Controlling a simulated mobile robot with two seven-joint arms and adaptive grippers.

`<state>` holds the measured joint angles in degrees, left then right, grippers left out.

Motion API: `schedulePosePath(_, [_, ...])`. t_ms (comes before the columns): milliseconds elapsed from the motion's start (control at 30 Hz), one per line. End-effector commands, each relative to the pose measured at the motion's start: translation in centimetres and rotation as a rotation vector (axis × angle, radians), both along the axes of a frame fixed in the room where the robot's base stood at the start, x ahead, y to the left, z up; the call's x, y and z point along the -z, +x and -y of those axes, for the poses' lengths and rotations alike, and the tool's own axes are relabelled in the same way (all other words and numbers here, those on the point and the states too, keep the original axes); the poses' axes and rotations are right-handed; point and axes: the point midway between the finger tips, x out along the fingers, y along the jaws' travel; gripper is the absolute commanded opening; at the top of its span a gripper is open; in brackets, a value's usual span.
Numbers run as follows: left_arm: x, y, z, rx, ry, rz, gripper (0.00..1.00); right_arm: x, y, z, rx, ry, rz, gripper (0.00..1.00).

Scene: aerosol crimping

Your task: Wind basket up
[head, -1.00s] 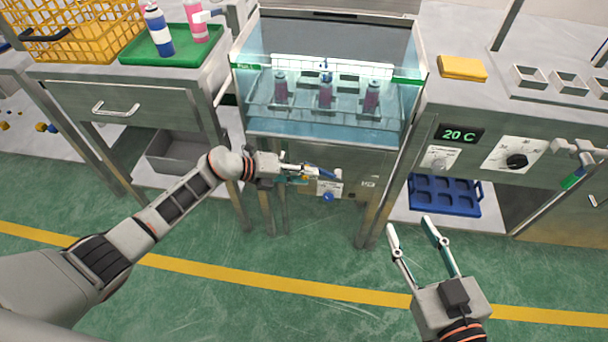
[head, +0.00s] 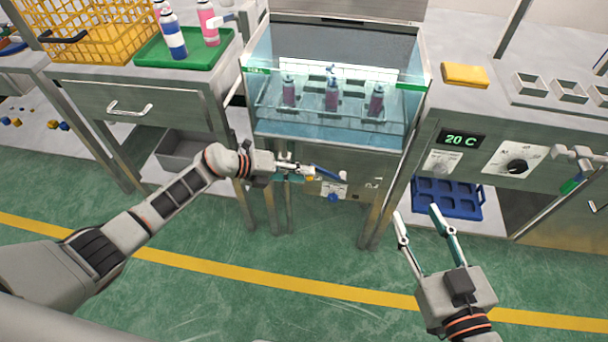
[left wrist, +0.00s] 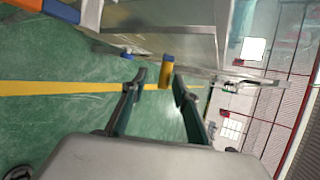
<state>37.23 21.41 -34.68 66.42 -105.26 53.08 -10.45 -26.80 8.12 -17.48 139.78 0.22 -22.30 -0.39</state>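The wire basket (head: 262,101) hangs in the glass-walled water tank (head: 275,128). Several bottles with pinkish-purple bodies, one of them the middle bottle (head: 332,95), stand in it. A blue crank arm (head: 328,171) is on the tank's front panel. Its yellow grip (left wrist: 167,72) shows in the left wrist view. My left gripper (head: 301,172) is at the crank's left end; in the left wrist view its fingers (left wrist: 160,82) are apart, with the yellow grip between and slightly beyond the tips. Contact cannot be told. My right gripper (head: 418,214) is open and empty over the floor, right of the tank.
A green tray (head: 205,58) with bottles and a yellow crate (head: 85,30) stand on the left bench. On the right are a 20 C display (head: 460,139), a dial (head: 516,166), a yellow sponge (head: 465,75) and a blue rack (head: 450,197) below. The floor in front is clear.

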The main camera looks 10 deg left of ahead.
Motion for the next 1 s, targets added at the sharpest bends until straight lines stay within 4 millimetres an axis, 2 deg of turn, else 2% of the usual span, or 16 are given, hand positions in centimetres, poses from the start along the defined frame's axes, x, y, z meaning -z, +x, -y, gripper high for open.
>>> schedulePosePath(33, [-0.5, 0.0, -0.3, 0.0, 0.001, 0.003, 0.29, -0.6, 0.1, 0.0, 0.0, 0.0, 0.009, 0.4])
schedulePosePath(700, [-3.1, -1.6, -3.1, 0.0, 0.001, 0.003, 0.29, -4.7, 0.5, 0.0, 0.0, 0.0, 0.06, 0.4])
schedulePosePath(1000, [-3.4, -2.1, -3.7, 0.001, 0.0, 0.001, 0.29, -5.4, 0.6, 0.0, 0.0, 0.0, 0.068, 0.4])
